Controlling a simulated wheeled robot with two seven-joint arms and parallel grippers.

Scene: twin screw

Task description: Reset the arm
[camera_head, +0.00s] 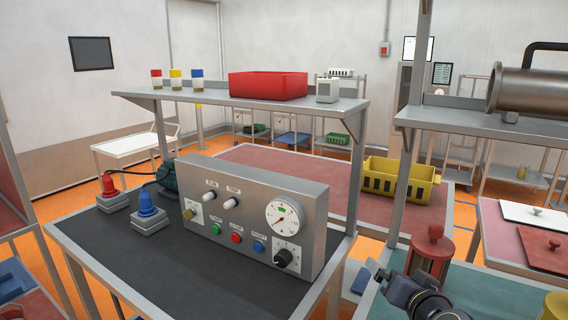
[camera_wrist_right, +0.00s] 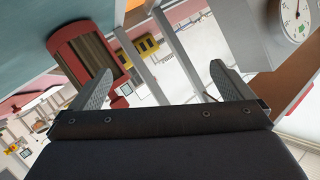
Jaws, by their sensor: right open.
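My right arm (camera_head: 428,301) comes in at the bottom right of the head view, dark and low, by the right-hand table. In the right wrist view my right gripper (camera_wrist_right: 162,82) has its two grey fingers spread wide with nothing between them. A red-framed cylinder with a knob (camera_head: 431,255) stands close by on that table. It also shows past the left finger in the wrist view (camera_wrist_right: 62,45). The control panel (camera_head: 250,217), with a gauge, buttons and knobs, stands on the dark bench to the left. My left gripper is not in view.
The dark-topped bench (camera_head: 190,285) holds a red switch (camera_head: 110,188) and a blue switch (camera_head: 146,205). A metal post (camera_head: 403,185) rises close to my right arm.

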